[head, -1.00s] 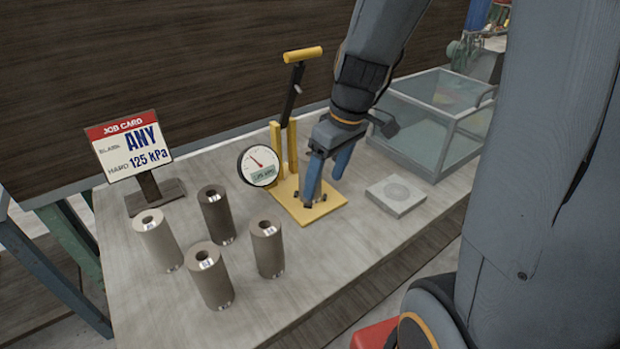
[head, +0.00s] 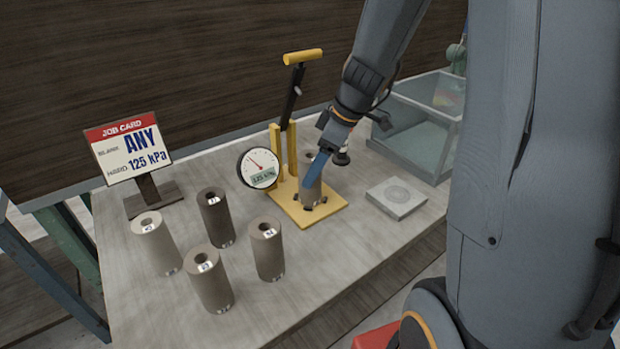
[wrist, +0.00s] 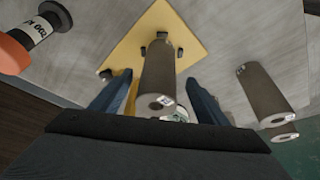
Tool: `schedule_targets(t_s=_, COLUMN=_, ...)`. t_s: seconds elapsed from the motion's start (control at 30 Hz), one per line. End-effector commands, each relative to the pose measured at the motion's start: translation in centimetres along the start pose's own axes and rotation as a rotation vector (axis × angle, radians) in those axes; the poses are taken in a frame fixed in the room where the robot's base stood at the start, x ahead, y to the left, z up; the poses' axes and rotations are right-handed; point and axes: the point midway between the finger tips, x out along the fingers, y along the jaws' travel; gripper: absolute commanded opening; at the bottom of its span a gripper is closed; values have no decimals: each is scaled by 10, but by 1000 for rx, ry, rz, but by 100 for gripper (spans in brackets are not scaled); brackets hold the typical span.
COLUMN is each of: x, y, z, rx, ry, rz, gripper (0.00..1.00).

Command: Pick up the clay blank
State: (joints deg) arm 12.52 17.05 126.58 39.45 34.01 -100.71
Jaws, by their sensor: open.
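A grey-brown cylindrical clay blank (head: 311,188) with a hole in its top stands upright on the yellow base plate (head: 330,206) of the lever press. In the wrist view the blank (wrist: 158,78) shows between the two blue fingers of my gripper (wrist: 155,92). The fingers are open, one on each side, with gaps to the blank. In the head view my gripper (head: 322,162) is at the blank's upper part, one finger partly covering it; the other finger is hidden.
Several similar blanks, including a pale one (head: 155,243) and a dark one (head: 215,217), stand left. A round gauge (head: 259,168) and yellow lever (head: 303,56) are beside the plate. A grey square block (head: 396,197) and glass-sided bin (head: 415,125) are right. A job card (head: 128,148) stands left.

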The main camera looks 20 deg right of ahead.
Motion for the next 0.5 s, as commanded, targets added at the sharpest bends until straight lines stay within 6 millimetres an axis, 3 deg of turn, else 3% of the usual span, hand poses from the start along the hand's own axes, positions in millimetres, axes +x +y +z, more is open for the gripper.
schedule_targets(t_s=0.3, x=37, y=-1, z=1, rx=1, ry=-1, rz=-3, gripper=68)
schedule_targets(t_s=0.5, x=44, y=0, z=1, rx=0, ry=-1, rz=0, gripper=68)
